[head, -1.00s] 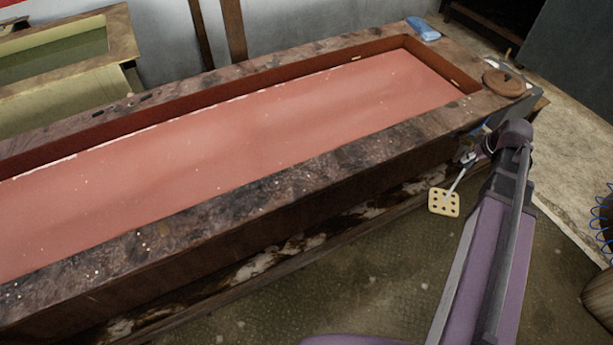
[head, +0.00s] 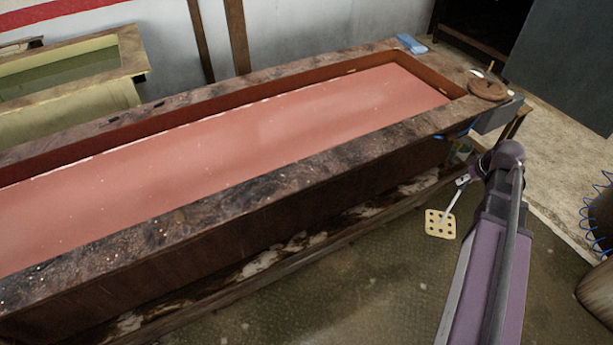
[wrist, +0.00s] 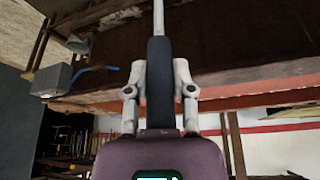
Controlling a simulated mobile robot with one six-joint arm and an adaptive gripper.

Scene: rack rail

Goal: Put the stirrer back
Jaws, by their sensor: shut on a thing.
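The stirrer has a pale yellow square paddle (head: 440,223) with several holes, on a thin light rod. In the head view the paddle hangs low, in front of the vat's right end and apart from it. My gripper (head: 465,179) is partly hidden by my own arm. In the wrist view my gripper (wrist: 160,75) is shut on the stirrer's dark handle (wrist: 159,95), and the pale rod (wrist: 158,15) runs up out of the picture. I cannot make out a rack rail for the stirrer.
The long stone-rimmed vat (head: 300,165) holds pink liquid. A round brown lid (head: 488,88) and a blue cloth (head: 411,44) lie on its rim. A grey box (head: 498,117) is at its right end; it also shows in the wrist view (wrist: 52,80).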

